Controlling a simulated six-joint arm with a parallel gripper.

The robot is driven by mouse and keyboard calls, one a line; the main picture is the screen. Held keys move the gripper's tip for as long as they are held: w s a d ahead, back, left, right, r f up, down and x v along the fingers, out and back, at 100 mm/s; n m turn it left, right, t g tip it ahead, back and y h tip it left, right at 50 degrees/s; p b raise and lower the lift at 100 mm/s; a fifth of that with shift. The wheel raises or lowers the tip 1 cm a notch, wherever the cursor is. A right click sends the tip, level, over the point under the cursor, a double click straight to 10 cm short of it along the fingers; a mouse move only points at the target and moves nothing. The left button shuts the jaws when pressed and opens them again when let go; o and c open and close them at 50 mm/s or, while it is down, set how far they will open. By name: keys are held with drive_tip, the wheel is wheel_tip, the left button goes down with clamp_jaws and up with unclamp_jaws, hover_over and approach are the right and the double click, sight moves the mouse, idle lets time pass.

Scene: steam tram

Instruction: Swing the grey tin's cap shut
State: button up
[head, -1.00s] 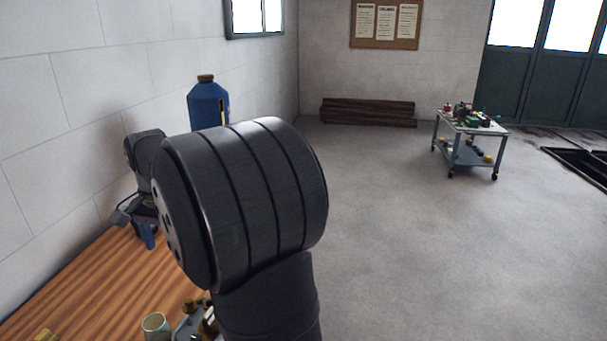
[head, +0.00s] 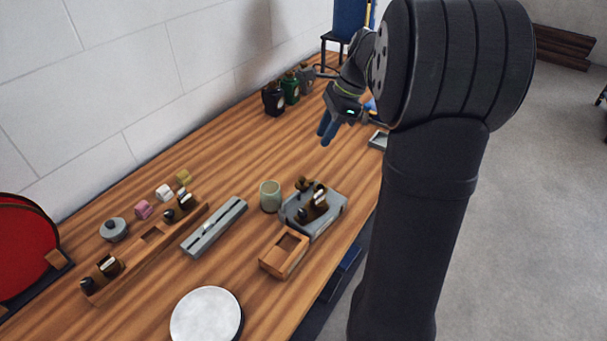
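The grey tin (head: 306,76) stands on the wooden workbench (head: 258,144) near the wall, at the far end of a row. A green tin (head: 291,88) and a black tin (head: 273,99) stand nearer in the same row. The grey tin is small in view, and I cannot make out how its cap sits. My gripper (head: 327,133) hangs over the bench to the right of the tins, blue fingers pointing down. It is apart from the grey tin. The fingers nearly overlap from this angle, so their opening is unclear. Nothing shows held between them.
A pale green cup (head: 270,196), a grey tray with parts (head: 331,222) and a wooden box (head: 284,252) stand on the near bench. A wooden rack (head: 150,250) lies left. Bare bench lies between the cup and tins.

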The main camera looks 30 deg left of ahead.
sight(302, 178)
drive_tip(key=x, duration=1.4)
drive_tip(key=shift+s+f, duration=0.1)
drive_tip(key=shift+f, duration=0.2)
clamp_jaws()
